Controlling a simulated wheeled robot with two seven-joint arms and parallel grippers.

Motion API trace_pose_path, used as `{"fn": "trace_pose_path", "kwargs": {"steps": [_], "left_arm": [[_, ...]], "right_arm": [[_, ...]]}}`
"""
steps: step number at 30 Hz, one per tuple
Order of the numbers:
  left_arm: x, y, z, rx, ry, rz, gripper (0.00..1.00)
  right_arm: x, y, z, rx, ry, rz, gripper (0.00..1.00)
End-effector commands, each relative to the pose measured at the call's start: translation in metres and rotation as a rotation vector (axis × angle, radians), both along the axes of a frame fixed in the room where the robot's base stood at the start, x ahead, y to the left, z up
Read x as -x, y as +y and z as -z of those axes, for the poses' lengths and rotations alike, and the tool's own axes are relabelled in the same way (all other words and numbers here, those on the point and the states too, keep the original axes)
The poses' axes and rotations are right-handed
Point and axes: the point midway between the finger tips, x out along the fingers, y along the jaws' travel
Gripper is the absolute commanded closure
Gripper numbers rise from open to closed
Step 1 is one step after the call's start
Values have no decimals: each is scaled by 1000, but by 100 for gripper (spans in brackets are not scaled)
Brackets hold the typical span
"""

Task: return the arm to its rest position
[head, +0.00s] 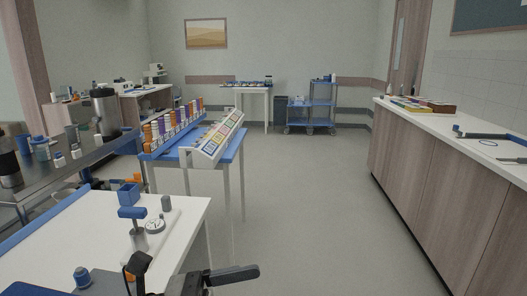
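Black parts of my arm and gripper (186,278) enter at the bottom edge, left of centre, and are cut off by the frame. I take them for my left one. One dark piece points right and another stands up beside the white table (80,240). The fingertips are not clear enough to tell open from shut, and I see nothing held. My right arm and gripper are not in view.
A blue-topped table (158,157) holds bottle racks. A long counter (430,118) runs along the right. The middle floor (310,200) is clear.

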Motion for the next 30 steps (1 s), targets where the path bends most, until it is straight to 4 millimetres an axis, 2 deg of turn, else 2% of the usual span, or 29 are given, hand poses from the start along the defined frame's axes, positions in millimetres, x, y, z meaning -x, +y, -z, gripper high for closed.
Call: {"fn": "trace_pose_path", "kwargs": {"steps": [1,2,4,5,6,8,9,12,15,17,18,23,30], "left_arm": [[-7,2,6,155,265,-65,9],[-14,7,9,251,430,-101,9],[-30,23,27,482,819,-177,9],[-36,32,40,585,986,-205,9],[-42,45,62,728,1207,-241,9],[-43,63,98,938,1509,-286,9],[-41,73,123,1069,1680,-313,9],[-22,91,182,1382,2042,-364,9],[6,102,231,1661,2305,-409,9],[24,105,253,1804,2417,-431,9],[34,106,265,-1883,-2471,441,9],[60,107,289,-1808,-2248,408,9],[64,107,293,-1794,-2213,401,9]], "right_arm": [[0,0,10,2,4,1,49],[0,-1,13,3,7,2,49],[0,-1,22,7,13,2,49],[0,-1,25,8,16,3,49],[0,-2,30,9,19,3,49],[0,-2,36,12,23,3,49],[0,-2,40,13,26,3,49],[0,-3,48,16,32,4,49],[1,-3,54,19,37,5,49],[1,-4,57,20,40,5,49],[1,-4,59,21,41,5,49],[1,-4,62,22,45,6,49],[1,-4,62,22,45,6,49]]}}
